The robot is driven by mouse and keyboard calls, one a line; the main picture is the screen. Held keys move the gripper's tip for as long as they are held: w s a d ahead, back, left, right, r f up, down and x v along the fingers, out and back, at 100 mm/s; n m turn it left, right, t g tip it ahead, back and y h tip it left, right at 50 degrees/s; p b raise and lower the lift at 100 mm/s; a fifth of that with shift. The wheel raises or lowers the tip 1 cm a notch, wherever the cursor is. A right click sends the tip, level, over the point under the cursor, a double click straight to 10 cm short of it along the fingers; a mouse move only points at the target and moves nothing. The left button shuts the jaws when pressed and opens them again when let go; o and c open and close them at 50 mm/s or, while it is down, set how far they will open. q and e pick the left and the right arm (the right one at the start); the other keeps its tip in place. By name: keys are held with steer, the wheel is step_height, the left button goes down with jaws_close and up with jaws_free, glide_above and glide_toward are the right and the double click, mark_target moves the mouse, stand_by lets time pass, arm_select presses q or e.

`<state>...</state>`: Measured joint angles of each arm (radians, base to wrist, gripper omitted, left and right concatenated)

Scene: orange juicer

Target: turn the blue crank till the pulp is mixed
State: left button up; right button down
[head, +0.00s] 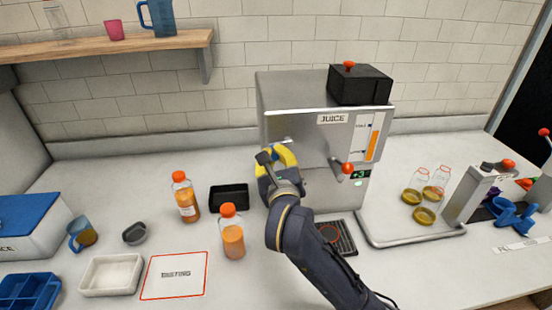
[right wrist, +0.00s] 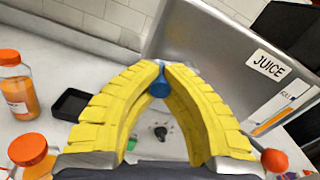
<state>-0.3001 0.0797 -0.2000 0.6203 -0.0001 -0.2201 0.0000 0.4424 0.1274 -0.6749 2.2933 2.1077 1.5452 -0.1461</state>
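The grey juicer (head: 300,100), labelled JUICE, stands on the counter against the tiled wall. My right gripper (head: 277,158) is at its left front side. In the right wrist view the yellow fingers (right wrist: 160,68) come together at their tips around a small blue knob (right wrist: 158,88), which looks like the crank's handle. The rest of the crank is hidden by my gripper. The pulp cannot be seen. My left gripper is not in view.
A red-knobbed lever (head: 347,168) sticks out close to the right of my gripper. Two orange-capped bottles (head: 185,197) (head: 232,232) and a black tray (head: 229,197) stand left of it. A drip grate (head: 343,240) lies in front of the juicer.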

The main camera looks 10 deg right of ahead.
step_height(320, 180, up, 2)
steer(key=m, duration=0.5)
steer(key=shift+d+m, duration=0.1)
steer(key=shift+m, duration=0.2)
steer(key=m, duration=0.1)
steer(key=r+m, duration=0.1)
steer(key=m, duration=0.1)
steer(key=shift+d+r, duration=0.1)
steer(key=shift+d, duration=0.25)
steer(key=shift+d+r+m, duration=0.2)
steer(key=shift+m, duration=0.65)
steer(key=shift+d+r+m, duration=0.2)
steer(key=shift+m, duration=0.65)
steer(key=c, duration=1.3)
jaws_free()
steer(key=shift+r, duration=0.1)
step_height(320, 180, up, 10)
